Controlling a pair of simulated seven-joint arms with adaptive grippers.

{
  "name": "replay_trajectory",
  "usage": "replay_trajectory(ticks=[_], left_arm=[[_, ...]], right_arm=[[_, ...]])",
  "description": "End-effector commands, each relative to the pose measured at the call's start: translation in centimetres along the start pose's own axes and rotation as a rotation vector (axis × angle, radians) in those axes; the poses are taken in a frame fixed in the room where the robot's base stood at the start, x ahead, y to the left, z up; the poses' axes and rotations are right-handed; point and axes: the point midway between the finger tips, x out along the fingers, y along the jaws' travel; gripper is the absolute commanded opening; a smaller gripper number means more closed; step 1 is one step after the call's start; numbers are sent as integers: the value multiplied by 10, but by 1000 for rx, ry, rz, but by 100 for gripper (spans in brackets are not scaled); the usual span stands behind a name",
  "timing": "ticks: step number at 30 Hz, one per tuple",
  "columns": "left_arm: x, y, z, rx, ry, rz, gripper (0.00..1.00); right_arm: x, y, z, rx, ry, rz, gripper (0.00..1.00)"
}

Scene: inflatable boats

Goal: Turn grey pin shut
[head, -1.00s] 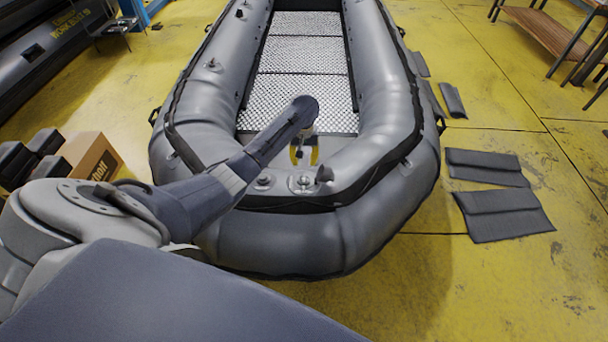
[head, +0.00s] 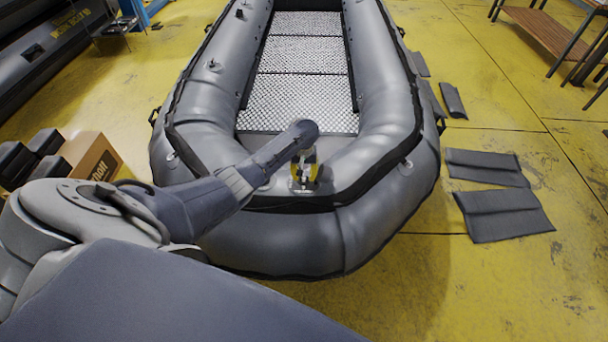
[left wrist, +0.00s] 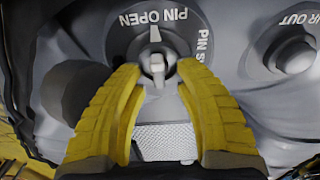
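The grey pin (left wrist: 157,66) sits on a round grey valve plate (left wrist: 118,38) in the left wrist view. A white mark above the pin lines up with the label "PIN OPEN" (left wrist: 153,17). A partly cut-off label starting "PIN S" (left wrist: 204,48) is to its right. My left gripper (left wrist: 158,70) has its two yellow fingers spread, one on each side of the pin, with visible gaps. In the head view my left gripper (head: 304,170) is over the near end of the grey boat (head: 385,190) and largely covers the valve. My right gripper is not in view.
A dark round knob or cap (left wrist: 75,92) is left of the pin, close to the left finger. Another round fitting (left wrist: 295,55) is at the right under lettering ending "UR OUT". Dark flat pads (head: 503,215) lie on the yellow floor right of the boat.

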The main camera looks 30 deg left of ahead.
Motion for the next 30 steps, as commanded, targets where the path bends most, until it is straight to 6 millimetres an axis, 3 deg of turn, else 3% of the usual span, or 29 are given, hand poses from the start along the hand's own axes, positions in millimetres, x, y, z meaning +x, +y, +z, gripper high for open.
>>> replay_trajectory(ticks=[3, 12, 30], left_arm=[[0, 0, 0, 0, 0, 0, 35], [0, 0, 0, 0, 0, 0, 0], [0, 0, 0, 63, 0, 7, 0]], right_arm=[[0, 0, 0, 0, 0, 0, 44], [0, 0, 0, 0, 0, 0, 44], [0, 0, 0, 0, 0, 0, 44]])
